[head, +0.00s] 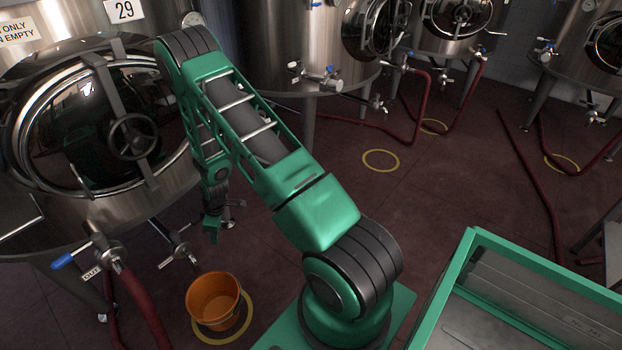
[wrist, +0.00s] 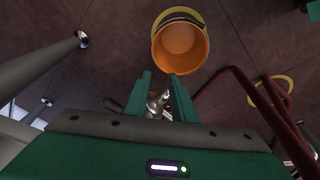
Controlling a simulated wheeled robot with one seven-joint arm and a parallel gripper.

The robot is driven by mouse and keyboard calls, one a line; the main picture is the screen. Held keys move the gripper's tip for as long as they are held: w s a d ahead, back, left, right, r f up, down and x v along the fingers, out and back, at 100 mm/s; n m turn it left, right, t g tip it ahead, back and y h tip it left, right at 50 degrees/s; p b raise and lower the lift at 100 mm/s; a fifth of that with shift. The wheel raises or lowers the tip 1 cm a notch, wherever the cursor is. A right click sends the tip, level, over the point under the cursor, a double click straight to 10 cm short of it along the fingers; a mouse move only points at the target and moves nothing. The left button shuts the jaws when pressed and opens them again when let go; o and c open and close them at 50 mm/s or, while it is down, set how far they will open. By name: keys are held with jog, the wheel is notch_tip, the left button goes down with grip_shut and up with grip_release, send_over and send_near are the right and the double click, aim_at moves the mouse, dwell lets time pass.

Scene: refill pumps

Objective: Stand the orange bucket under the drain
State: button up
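The orange bucket (head: 214,300) stands upright and empty on the floor, over a yellow floor ring (head: 243,322), by the steel tank numbered 29. In the wrist view the bucket (wrist: 180,50) is ahead of the fingertips, with its dark handle along the far rim. My gripper (head: 212,226) hangs above and behind the bucket, beside the tank. Its two green fingers (wrist: 160,82) are apart, with nothing held. A metal fitting (wrist: 158,102) shows between them, at a distance I cannot tell. A metal outlet valve (head: 178,250) juts from the tank's lower front, left of my gripper.
A red hose (head: 140,295) drops from a blue-handled valve (head: 70,260) left of the bucket. In the wrist view a red hose (wrist: 275,115) crosses near a yellow ring (wrist: 284,80). Another ring (head: 381,161) lies on open floor. My green-framed tray is at right.

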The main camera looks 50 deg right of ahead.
jog(key=s+d+r+m+h, duration=0.1)
jog(key=s+d+r+m, duration=0.2)
jog(key=r, duration=0.7)
jog(key=s+d+r+m+g, duration=0.1)
jog(key=s+d+r+m, duration=0.15)
jog(key=s+r, duration=0.55)
jog(key=s+d+r+m+h, duration=0.1)
jog(key=s+d+r, duration=0.15)
jog(key=r, duration=0.95)
jog(key=s+r+m, duration=0.4)
jog(key=s+r, duration=0.2)
jog(key=s, duration=0.6)
jog(key=s+a+r+m+g+y, duration=0.1)
jog(key=s+r+m, duration=0.2)
jog(key=s, duration=1)
notch_tip(320, 180, up, 4)
jog(key=shift+s+f+m, duration=0.1)
jog(key=shift+s+m, duration=0.05)
jog(key=shift+m, duration=0.2)
jog(key=shift+a, duration=0.1)
jog(key=shift+w+f+g, duration=0.25)
jog(key=shift+w+g, duration=0.05)
jog(key=shift+w, duration=0.35)
